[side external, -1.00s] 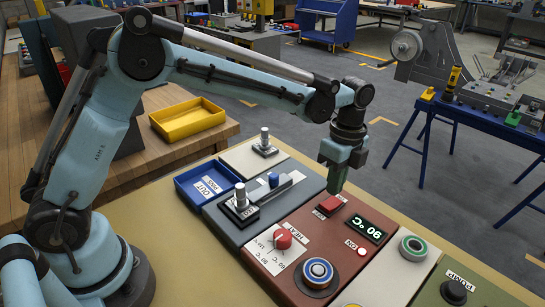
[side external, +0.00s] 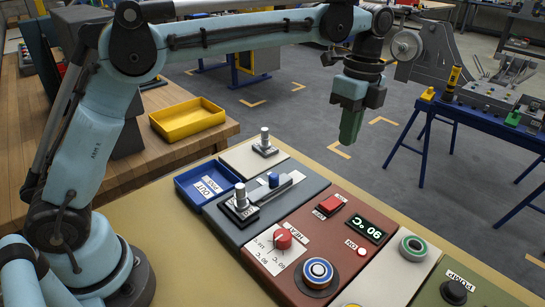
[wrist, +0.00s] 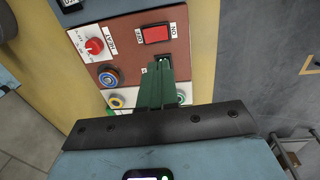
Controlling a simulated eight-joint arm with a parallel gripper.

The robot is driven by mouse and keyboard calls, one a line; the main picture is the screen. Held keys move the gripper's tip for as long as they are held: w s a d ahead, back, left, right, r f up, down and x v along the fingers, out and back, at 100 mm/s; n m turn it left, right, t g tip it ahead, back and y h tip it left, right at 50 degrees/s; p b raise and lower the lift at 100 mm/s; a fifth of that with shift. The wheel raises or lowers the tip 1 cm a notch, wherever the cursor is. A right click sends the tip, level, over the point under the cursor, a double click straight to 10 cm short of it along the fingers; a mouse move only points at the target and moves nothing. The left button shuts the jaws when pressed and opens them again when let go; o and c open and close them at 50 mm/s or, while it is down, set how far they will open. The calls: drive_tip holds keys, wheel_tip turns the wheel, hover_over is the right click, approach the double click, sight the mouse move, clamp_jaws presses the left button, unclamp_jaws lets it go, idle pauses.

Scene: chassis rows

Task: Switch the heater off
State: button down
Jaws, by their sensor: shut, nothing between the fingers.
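The heater is a red-brown panel (side external: 299,217) on the bench. It carries a red rocker switch (side external: 329,205), a display (side external: 367,229) lit with 90 °C and a red HEAT knob (side external: 283,238). In the wrist view the switch (wrist: 155,34) lies between ON and OFF labels, and the knob (wrist: 94,45) is to its left. I cannot tell which way the rocker is tilted. My gripper (side external: 350,142) is shut and empty, raised above and beyond the panel, apart from the switch. In the wrist view its green fingers (wrist: 161,64) hide part of the panel, including most of the display.
A blue-ringed round button (side external: 317,272) is on the panel's near end. A green-ringed dial (side external: 413,247) and a green pump panel (side external: 470,285) lie to the right. A grey unit with a lever (side external: 256,200) and a blue tray (side external: 207,184) lie left. The air around my gripper is clear.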

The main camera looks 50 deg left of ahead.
sight(327, 204)
drive_tip(key=shift+s+g, duration=0.3)
drive_tip(key=shift+s, duration=0.4)
drive_tip(key=shift+f, duration=0.1)
drive_tip(key=f, duration=0.4)
drive_tip(key=s+f, duration=0.1)
drive_tip(key=f, duration=0.4)
drive_tip(key=s+f, duration=0.1)
drive_tip(key=f, duration=0.3)
drive_tip(key=shift+f, duration=0.35)
